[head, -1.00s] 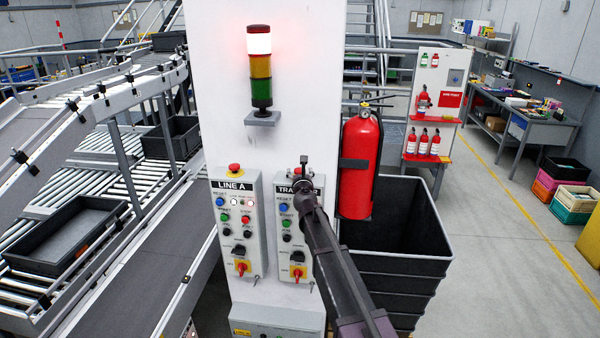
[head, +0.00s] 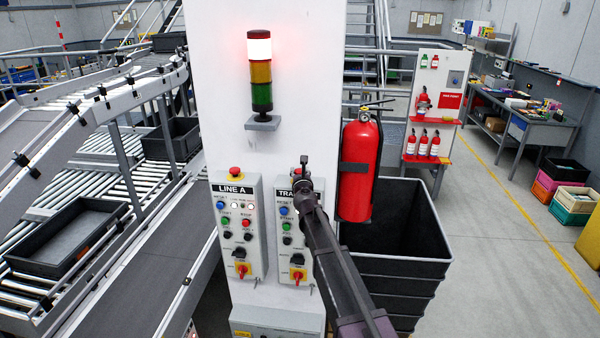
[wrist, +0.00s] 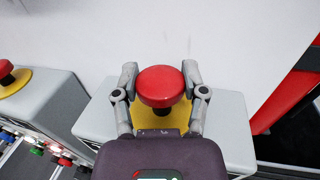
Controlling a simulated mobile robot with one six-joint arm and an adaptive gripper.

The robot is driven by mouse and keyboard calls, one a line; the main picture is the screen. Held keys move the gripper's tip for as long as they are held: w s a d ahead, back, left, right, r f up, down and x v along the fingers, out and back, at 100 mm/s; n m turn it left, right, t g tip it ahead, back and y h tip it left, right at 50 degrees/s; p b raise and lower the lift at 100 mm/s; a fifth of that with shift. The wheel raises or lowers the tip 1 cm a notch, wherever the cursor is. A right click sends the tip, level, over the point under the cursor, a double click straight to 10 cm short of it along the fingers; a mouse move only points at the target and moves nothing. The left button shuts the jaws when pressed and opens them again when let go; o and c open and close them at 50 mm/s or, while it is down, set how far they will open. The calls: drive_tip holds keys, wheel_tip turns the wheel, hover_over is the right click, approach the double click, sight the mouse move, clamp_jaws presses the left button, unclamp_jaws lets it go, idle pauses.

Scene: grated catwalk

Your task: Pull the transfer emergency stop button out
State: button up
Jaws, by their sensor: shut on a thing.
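The transfer emergency stop button (wrist: 161,86) is a red mushroom head over a yellow plate (wrist: 158,118), on top of the grey transfer box (wrist: 233,131). In the wrist view my gripper (wrist: 159,75) has one finger on each side of the red head and is shut on it. In the head view my gripper (head: 304,165) is at the top of the transfer box (head: 283,240). There it hides most of the button and part of the label.
The Line A box (head: 238,262), with its own red stop button (head: 235,171), stands just left. A red fire extinguisher (head: 360,172) hangs close on the right, above a dark bin (head: 395,280). The light tower (head: 261,72) above has its red lamp lit.

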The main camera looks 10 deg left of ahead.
drive_tip(key=shift+w, duration=0.1)
drive_tip(key=o, duration=1.2)
drive_tip(key=shift+c, duration=0.2)
drive_tip(key=s+d, duration=0.2)
drive_tip(key=s, duration=1)
drive_tip(key=shift+d, duration=0.1)
